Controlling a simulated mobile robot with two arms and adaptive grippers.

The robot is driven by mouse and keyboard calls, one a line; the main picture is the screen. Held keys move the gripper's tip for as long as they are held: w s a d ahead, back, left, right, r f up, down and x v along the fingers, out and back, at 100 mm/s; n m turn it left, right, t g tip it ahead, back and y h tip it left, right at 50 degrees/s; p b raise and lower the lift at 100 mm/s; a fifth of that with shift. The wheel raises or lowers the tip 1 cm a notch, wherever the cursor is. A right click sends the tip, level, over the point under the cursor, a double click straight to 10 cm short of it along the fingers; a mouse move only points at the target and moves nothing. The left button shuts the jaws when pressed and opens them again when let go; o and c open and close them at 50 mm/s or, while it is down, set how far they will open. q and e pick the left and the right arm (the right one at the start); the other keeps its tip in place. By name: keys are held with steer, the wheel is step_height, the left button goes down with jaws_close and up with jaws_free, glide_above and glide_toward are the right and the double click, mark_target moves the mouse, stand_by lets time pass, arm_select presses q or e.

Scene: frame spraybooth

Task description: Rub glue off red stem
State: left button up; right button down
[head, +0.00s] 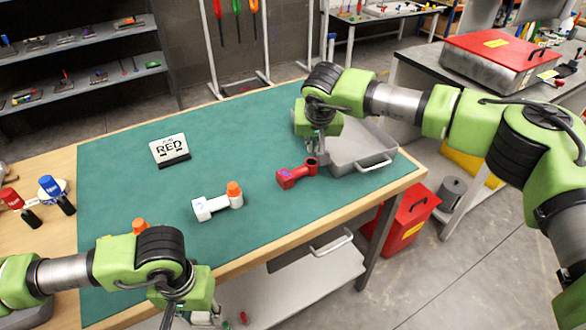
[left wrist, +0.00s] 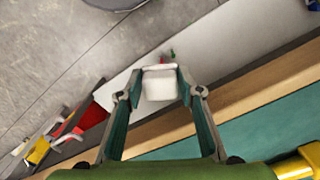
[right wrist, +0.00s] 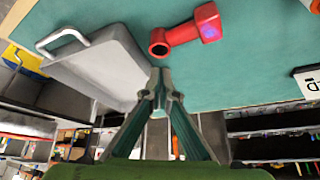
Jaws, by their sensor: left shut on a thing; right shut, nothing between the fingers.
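The red stem (head: 297,174), a bike-stem-shaped part, lies on the green mat (head: 120,190) in front of the grey tray. A bluish-purple smear shows on its block end in the right wrist view (right wrist: 205,32). My left gripper (left wrist: 158,84) is shut on a white block (left wrist: 160,90), beyond the table's front edge and over the lower shelf; the head view mostly hides it behind my arm. My right gripper (right wrist: 157,82) is shut and empty, above the mat beside the tray, behind the red stem and apart from it.
A white stem (head: 212,207) with an orange end lies left of the red one. A sign reading RED (head: 170,150) stands behind it. The grey tray (head: 375,163) is at the mat's right end. Red and blue capped items sit at far left. The mat's middle is clear.

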mark_target(299, 172)
arm_select(q)
steer(key=shift+f, duration=0.15)
steer(key=shift+f+b, duration=0.4)
steer(key=shift+b, duration=0.2)
steer(key=shift+f+b, duration=0.65)
steer(key=shift+f, duration=0.05)
arm_select(e)
steer(key=shift+d+f, duration=0.2)
steer(key=shift+f, duration=2.1)
arm_select(q)
steer(key=shift+r, duration=0.1)
steer(key=shift+f+b, duration=0.6)
steer(key=shift+f, duration=0.05)
arm_select(e)
steer(key=shift+f, duration=0.8)
arm_select(q)
steer(key=shift+r, duration=0.1)
arm_select(e)
steer(key=shift+r, duration=0.2)
